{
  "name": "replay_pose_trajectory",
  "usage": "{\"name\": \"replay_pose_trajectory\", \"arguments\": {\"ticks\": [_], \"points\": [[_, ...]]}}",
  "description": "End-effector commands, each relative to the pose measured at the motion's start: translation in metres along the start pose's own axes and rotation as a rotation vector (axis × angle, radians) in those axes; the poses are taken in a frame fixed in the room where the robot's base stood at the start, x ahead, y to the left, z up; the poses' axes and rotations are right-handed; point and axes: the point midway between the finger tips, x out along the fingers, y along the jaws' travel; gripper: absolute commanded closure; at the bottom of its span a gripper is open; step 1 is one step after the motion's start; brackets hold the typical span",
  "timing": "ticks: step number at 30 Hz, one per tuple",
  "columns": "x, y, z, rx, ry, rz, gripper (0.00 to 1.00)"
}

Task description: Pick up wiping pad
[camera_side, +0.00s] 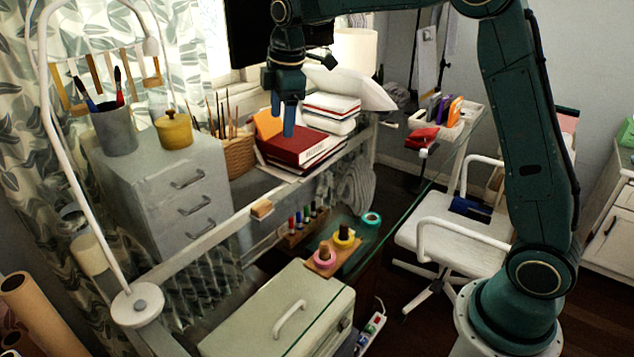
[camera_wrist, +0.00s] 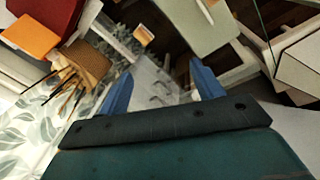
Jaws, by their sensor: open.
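A small tan block (camera_side: 262,209), which looks like the wiping pad, lies on the pale rail at the front edge of the desk. It also shows in the wrist view (camera_wrist: 144,34), small and beyond the fingertips, a little left of the middle. My gripper (camera_side: 283,122) points down and is open, high and to the back of the block, in front of the red book in the side view. In the wrist view my two blue fingers (camera_wrist: 161,68) stand apart with no object held between them.
A red book (camera_side: 300,145) lies on a stack, with an orange item (camera_side: 268,125) beside it. A wicker basket (camera_side: 238,155) of sticks and a grey drawer cabinet (camera_side: 170,190) stand to the left. A pale case (camera_side: 250,325) is in front. The rail around the block looks clear.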

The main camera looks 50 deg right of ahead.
Motion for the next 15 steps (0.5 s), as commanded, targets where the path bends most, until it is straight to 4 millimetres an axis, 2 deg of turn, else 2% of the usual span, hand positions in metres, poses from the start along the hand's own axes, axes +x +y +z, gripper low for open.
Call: {"name": "replay_pose_trajectory", "arguments": {"ticks": [1,6,15], "points": [[0.012,0.009,-0.003,-0.031,-0.006,-0.012,0.34],[0.046,0.034,-0.013,-0.150,-0.020,-0.046,0.34],[0.117,0.069,-0.024,-0.360,-0.034,-0.109,0.34]]}}
